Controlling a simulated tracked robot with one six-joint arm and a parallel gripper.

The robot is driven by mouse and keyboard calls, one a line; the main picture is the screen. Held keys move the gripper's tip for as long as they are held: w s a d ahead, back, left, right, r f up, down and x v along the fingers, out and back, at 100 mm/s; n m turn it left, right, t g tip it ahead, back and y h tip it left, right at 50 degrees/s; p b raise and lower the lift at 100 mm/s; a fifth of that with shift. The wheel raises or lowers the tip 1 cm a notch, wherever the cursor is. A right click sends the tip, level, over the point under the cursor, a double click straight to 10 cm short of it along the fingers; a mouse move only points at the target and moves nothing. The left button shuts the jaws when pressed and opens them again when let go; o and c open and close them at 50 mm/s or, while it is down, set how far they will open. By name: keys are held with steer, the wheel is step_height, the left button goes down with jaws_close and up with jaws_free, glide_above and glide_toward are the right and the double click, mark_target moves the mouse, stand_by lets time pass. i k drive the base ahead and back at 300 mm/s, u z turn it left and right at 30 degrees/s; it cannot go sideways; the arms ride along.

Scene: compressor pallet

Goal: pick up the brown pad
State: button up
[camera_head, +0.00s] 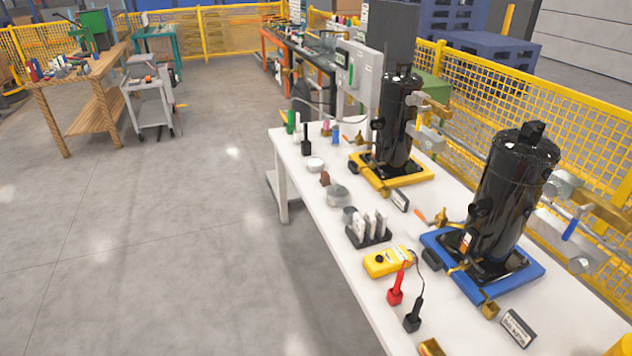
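A small brown pad (325,178) sits on the white table (300,180) near its left edge. It is small in this view, so its exact shape is hard to tell. A white round piece (315,164) lies just behind it and a grey round item (338,195) just in front, to the right. My gripper is not in view.
Black compressors stand on a yellow pallet (409,180) and a blue pallet (525,276) along the table's right side. A black holder (368,238), yellow meter (388,261), and red and black probes lie nearer. Open floor (150,240) is left; yellow fence (560,125) runs behind.

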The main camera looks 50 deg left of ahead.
mark_target(325, 176)
steer(key=u, duration=2.15)
steer(key=i, duration=0.95)
steer(key=u, duration=0.6)
steer(key=i, duration=1.55)
steer(key=z, duration=0.35)
steer(key=i, duration=0.65)
steer(key=z, duration=0.5)
